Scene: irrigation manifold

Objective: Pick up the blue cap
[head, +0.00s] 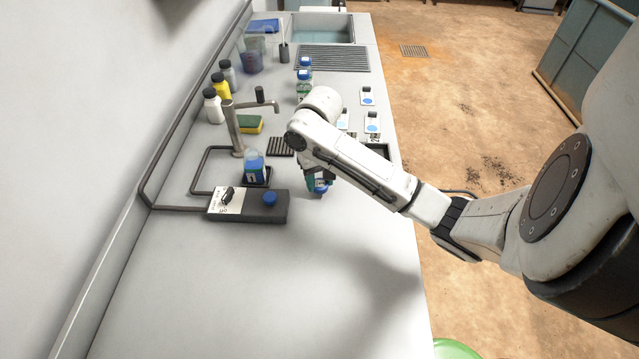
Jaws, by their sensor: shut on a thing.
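My gripper (318,180) points down over the middle of the counter, near its right side. It is shut on a small blue cap (320,188), which shows just below the fingers. The fingers and arm hide part of the cap. I cannot tell whether the cap touches the counter or is held just above it. Another round blue piece (270,199) sits on top of a dark box with a white label (246,205), to the left of my gripper.
A bottle with a blue label (255,168) stands under a metal tap (235,130). A yellow-green sponge (250,124), several bottles and a sink (322,30) lie farther back. Blue-capped bottles (303,84) stand behind my arm. The front of the counter (260,290) is clear.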

